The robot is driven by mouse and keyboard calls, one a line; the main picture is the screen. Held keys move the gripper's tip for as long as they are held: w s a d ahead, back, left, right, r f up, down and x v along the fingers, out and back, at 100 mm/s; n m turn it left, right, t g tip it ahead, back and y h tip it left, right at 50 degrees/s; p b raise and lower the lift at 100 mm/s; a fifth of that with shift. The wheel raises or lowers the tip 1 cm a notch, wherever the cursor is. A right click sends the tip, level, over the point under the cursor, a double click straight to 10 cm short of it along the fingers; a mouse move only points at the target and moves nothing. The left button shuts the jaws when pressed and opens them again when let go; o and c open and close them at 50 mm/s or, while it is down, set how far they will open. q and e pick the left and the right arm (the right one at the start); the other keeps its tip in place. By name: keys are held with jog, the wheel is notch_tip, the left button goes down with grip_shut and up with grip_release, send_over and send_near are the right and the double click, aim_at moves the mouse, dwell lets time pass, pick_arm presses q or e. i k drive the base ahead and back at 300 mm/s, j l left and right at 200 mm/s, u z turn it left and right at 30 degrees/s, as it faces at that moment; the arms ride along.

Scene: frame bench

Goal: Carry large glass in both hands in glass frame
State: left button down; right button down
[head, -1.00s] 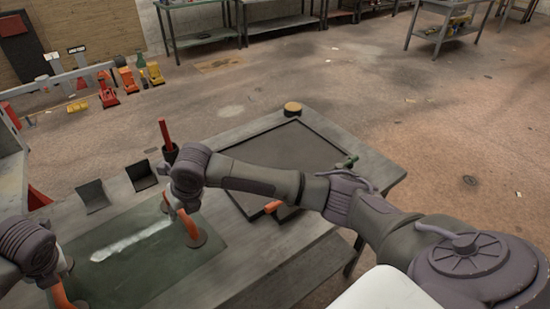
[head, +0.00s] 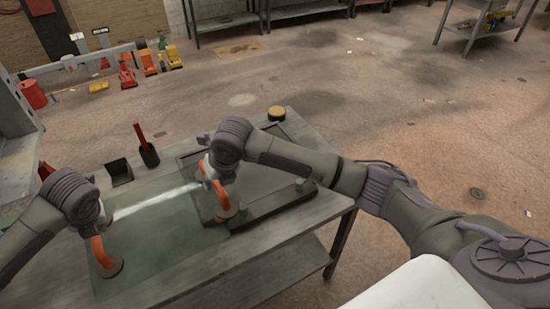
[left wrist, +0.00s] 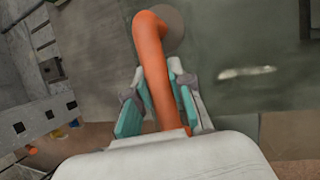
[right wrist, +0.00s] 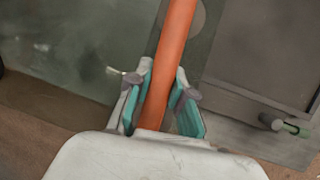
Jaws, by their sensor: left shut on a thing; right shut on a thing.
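The large glass (head: 160,235) is a greenish see-through pane with a bright streak of reflection. It has an orange handle on a round pad at each side. My left gripper (head: 101,228) is shut on the left handle (left wrist: 148,60). My right gripper (head: 211,180) is shut on the right handle (right wrist: 174,45). The dark glass frame (head: 272,205) lies on the bench at the right. The pane's right side overlaps the frame's left part in the head view. I cannot tell the gap between them. The frame also shows in the right wrist view (right wrist: 265,50).
On the bench (head: 215,275), a red-handled tool in a dark holder (head: 149,155) and a dark bracket (head: 118,171) stand behind the glass. A round yellow-topped piece (head: 277,113) is at the back corner. A green-tipped clamp (right wrist: 284,125) is by the frame.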

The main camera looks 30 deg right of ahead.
aim_at(246, 166)
jog(key=i+l, duration=0.1)
jog(key=l, duration=0.35)
jog(key=i+l, duration=0.15)
jog(key=l, duration=0.25)
jog(key=i+l+z, duration=0.1)
jog(key=l, duration=0.35)
jog(key=i, duration=0.25)
